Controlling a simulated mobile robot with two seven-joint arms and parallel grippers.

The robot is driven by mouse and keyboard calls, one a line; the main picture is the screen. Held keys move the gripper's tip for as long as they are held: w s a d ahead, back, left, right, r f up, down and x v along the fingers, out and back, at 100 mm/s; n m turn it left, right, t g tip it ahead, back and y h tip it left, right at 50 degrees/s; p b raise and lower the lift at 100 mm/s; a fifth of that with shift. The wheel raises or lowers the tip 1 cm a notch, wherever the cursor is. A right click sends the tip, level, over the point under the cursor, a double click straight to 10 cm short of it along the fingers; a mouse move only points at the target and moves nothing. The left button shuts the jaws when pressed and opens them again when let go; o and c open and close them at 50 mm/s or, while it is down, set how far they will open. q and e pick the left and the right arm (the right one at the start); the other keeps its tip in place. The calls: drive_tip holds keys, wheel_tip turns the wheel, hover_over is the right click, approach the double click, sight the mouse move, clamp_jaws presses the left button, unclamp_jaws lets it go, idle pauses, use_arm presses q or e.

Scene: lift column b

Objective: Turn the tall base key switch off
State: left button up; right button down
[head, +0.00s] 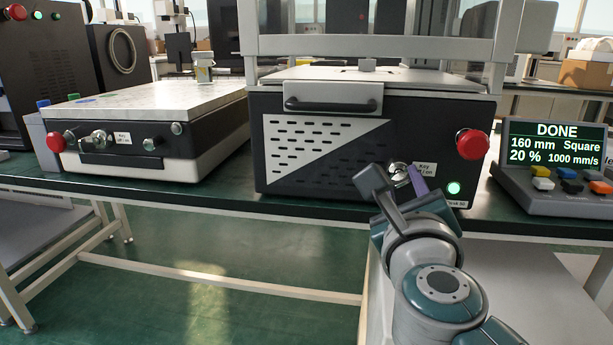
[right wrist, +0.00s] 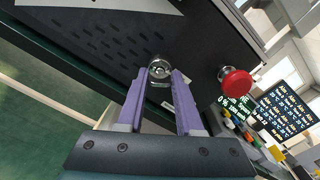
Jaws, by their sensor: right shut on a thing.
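The tall base (head: 330,150) is a black box with a vented front panel in the middle of the head view. Its round metal key switch (head: 399,171) is on the right of its front, beside a "Key off / on" label. The key switch also shows in the right wrist view (right wrist: 158,68). My right gripper (right wrist: 159,76) has its two purple fingers shut on the key, one on each side. In the head view my right gripper (head: 406,182) partly covers the switch and label. The key's exact angle is hard to tell. My left gripper is not in view.
A red stop button (head: 472,144) and a lit green lamp (head: 454,188) are close to the right of the switch. A control pad (head: 550,180) reads "DONE". A lower machine (head: 150,110) with its own key switch (head: 98,138) stands at the left. The floor in front is clear.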

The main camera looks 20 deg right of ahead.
drive_tip(key=n+p, duration=0.2)
drive_tip(key=n, duration=0.3)
drive_tip(key=shift+r, duration=0.1)
drive_tip(key=n+p, duration=0.1)
drive_tip(key=n, duration=0.2)
drive_tip(key=shift+n+p, duration=0.3)
drive_tip(key=shift+p, duration=0.1)
drive_tip(key=shift+n+p, duration=0.45)
drive_tip(key=shift+n, duration=0.95)
drive_tip(key=shift+f, duration=0.2)
drive_tip(key=c, duration=0.6)
unclamp_jaws()
drive_tip(key=shift+o, duration=0.2)
drive_tip(key=shift+a+r, duration=0.1)
